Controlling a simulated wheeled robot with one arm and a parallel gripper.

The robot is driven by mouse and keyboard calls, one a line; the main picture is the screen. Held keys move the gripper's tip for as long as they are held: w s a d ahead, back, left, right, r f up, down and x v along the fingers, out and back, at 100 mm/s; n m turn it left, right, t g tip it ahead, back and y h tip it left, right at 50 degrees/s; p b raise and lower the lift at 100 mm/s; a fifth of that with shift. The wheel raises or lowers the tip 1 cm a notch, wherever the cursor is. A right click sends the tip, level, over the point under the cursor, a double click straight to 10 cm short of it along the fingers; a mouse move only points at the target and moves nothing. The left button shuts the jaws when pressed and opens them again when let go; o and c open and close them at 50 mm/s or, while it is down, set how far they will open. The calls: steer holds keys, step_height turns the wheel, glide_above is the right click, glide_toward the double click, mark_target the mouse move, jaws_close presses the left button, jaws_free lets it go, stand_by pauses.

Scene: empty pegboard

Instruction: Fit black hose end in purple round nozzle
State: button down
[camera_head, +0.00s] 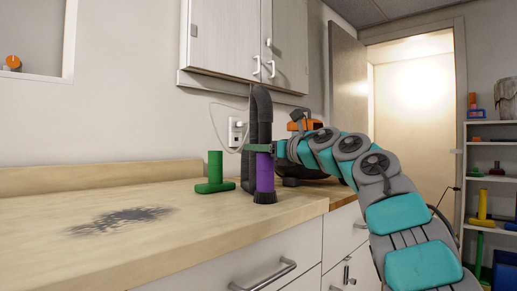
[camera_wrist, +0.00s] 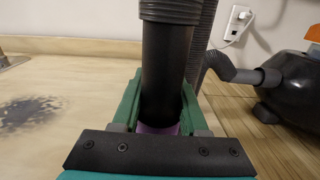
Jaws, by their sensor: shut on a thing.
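The black hose end (camera_wrist: 165,80) is a smooth dark tube under a ribbed grey-black hose (camera_head: 262,105). My gripper (camera_head: 262,148) has its green fingers on either side of this tube, shut on it, and holds it upright. The purple round nozzle (camera_head: 265,172) stands upright on the counter on a dark base, directly below the fingers. In the wrist view a bit of the purple nozzle (camera_wrist: 158,129) shows between the fingers, under the tube. The tube lines up with the nozzle and appears to meet its top. The fingers hide the joint, so I cannot tell how deep it sits.
A green upright piece with a flat foot (camera_head: 215,172) stands left of the nozzle. The black and orange vacuum body (camera_wrist: 295,85) is on the counter at right, with the hose running to it. The counter's left part (camera_head: 60,215), with a dark stain, is clear.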

steer(key=shift+f, duration=0.25)
steer(key=shift+c, duration=1.8)
jaws_free()
steer(key=shift+s+d+f+b, duration=0.1)
steer(key=shift+s+d+b, duration=0.2)
steer(key=shift+d+b, duration=0.2)
steer(key=b+v, duration=0.2)
steer(key=v, duration=0.4)
steer(key=shift+s+d, duration=0.15)
steer(key=shift+s, duration=0.15)
